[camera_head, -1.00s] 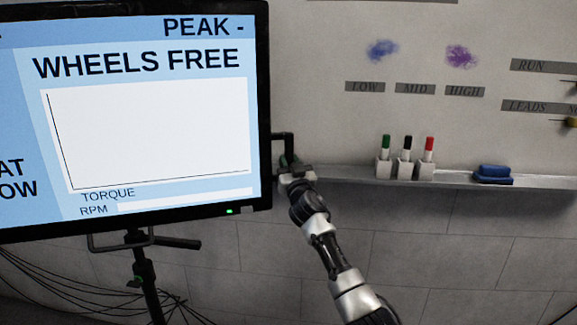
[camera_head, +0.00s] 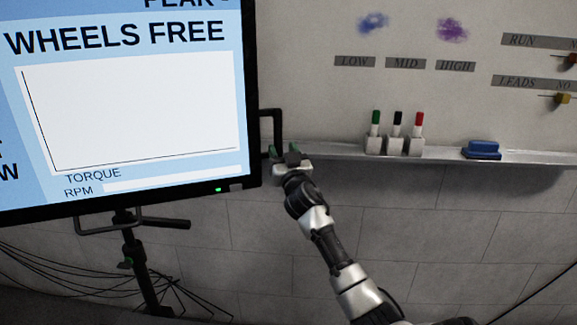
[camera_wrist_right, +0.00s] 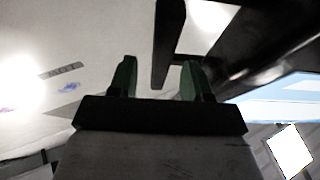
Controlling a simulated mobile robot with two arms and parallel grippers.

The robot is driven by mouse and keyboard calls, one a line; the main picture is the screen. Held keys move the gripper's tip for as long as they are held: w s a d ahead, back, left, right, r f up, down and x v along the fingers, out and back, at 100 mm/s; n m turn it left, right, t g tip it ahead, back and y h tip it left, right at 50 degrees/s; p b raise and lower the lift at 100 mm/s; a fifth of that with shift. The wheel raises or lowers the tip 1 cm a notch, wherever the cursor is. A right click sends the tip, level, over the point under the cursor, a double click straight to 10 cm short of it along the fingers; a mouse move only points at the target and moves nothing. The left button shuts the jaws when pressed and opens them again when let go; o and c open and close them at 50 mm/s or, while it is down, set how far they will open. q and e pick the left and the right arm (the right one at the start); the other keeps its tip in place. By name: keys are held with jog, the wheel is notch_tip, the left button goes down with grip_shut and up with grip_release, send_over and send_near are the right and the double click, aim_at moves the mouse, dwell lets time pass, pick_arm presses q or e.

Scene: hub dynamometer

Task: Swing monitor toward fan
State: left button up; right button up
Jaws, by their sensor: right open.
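The monitor (camera_head: 130,110) fills the left of the head view, its screen reading "WHEELS FREE", with its left part cut off. A black handle (camera_head: 279,122) sticks out from its right edge. It also shows in the wrist view as a dark bar (camera_wrist_right: 168,40) that reaches down between my fingers. My right gripper (camera_head: 285,151) is open at the lower end of the handle, its green fingertips apart. In the wrist view the right gripper (camera_wrist_right: 157,78) has a finger on each side of the bar, with no clear contact. The fan and my left gripper are not in view.
A stand (camera_head: 135,255) with a side lever (camera_head: 165,222) carries the monitor. Behind is a whiteboard ledge (camera_head: 540,158) with markers (camera_head: 397,130) and a blue eraser (camera_head: 482,150). Loose cables (camera_head: 60,275) lie at the lower left. The wall below the ledge is clear.

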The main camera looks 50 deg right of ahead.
jog(key=v, duration=0.6)
jog(key=shift+r+b, duration=0.1)
jog(key=shift+b, duration=0.25)
